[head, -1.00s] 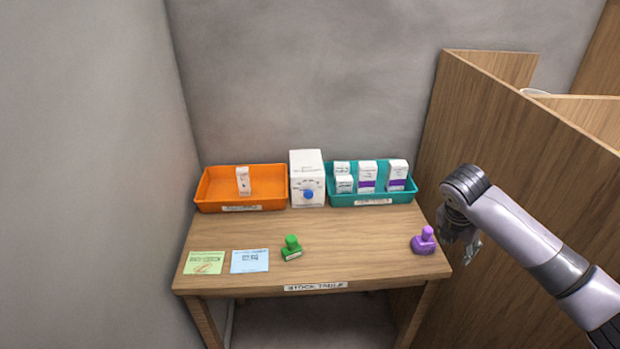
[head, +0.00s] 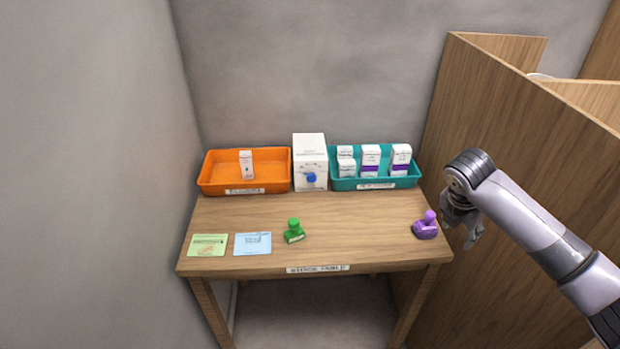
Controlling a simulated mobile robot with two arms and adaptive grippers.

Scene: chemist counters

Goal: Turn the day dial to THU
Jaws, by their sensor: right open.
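The day dial is a blue knob (head: 311,178) on the front of a white box (head: 310,150) at the back of the wooden stock table (head: 340,215). The marks around the knob are too small to read, so I cannot tell which day it points to. My right gripper (head: 472,230) is open and empty. It hangs beside the table's right edge, right of the purple stamp and well away from the dial. My left gripper is not in view.
An orange tray (head: 205,185) with one small box (head: 246,164) stands left of the dial box. A teal tray (head: 415,178) with several boxes stands right. A green stamp (head: 294,231), purple stamp (head: 426,226), green card (head: 207,245) and blue card (head: 253,243) lie in front. A wooden partition (head: 520,150) rises at right.

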